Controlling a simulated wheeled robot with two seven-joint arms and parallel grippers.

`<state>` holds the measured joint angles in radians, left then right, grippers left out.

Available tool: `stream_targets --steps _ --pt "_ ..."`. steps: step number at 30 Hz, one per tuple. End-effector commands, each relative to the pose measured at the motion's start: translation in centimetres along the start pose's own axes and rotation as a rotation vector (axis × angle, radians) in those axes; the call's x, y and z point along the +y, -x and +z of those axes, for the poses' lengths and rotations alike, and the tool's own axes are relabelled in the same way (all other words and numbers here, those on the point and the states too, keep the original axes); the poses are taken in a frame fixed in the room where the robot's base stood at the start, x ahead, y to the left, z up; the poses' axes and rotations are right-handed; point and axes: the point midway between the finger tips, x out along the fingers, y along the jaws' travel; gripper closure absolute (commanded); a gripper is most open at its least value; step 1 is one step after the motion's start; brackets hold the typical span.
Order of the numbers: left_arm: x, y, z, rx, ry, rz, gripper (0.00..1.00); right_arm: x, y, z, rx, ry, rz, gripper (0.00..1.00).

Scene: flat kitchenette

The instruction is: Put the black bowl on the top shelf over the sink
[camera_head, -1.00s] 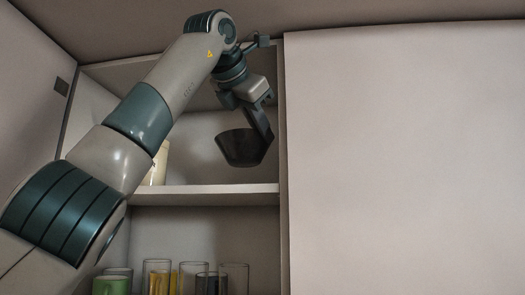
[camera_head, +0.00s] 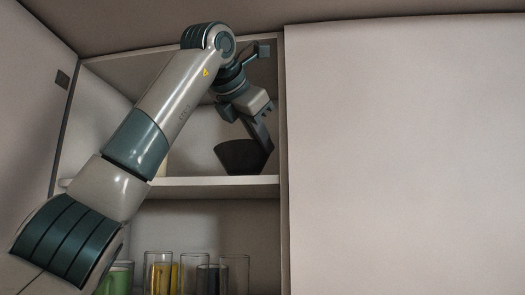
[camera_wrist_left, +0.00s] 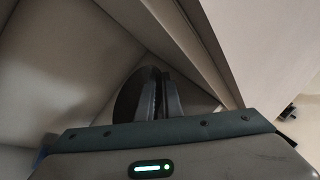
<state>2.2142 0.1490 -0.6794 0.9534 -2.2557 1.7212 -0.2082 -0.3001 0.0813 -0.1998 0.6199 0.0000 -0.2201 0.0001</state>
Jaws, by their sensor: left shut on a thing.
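The black bowl (camera_head: 238,157) is upright inside the open cupboard, at the top shelf (camera_head: 215,187). Its base is at or just above the shelf board; I cannot tell whether it touches. My left gripper (camera_head: 266,142) reaches down from above and is shut on the bowl's right rim. In the left wrist view the bowl (camera_wrist_left: 126,98) shows as a dark curve beside the closed fingers (camera_wrist_left: 156,95). My right gripper is not in view.
Several glasses (camera_head: 158,272) and a green cup (camera_head: 118,278) stand on the shelf below. A pale object behind my arm is mostly hidden. The cupboard's right side panel (camera_head: 282,120) is close to my gripper. A broad pale panel (camera_head: 400,150) fills the right.

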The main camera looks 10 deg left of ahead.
Motion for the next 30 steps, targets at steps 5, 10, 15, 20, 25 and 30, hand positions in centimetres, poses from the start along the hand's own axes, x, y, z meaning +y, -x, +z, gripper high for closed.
stream_targets --steps 5,10,15,20,25,30 --pt "-0.6 -0.7 -1.0 -0.002 0.0 -0.001 1.0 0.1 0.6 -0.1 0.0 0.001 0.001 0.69" --pt "-0.8 -1.1 -1.4 -0.001 0.0 0.0 1.0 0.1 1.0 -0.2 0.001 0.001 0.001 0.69" --pt "-0.9 -1.2 -1.6 -0.001 0.001 0.0 1.0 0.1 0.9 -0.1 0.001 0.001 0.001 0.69" --pt "-0.9 -1.2 -1.6 0.001 0.001 0.0 0.74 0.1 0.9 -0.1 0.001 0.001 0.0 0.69" --pt "-0.9 -1.2 -1.6 0.0 0.001 0.0 0.74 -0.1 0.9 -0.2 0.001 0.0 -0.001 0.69" --pt "-0.9 -1.1 -1.6 0.0 0.001 0.0 0.74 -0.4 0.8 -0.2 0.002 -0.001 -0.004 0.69"
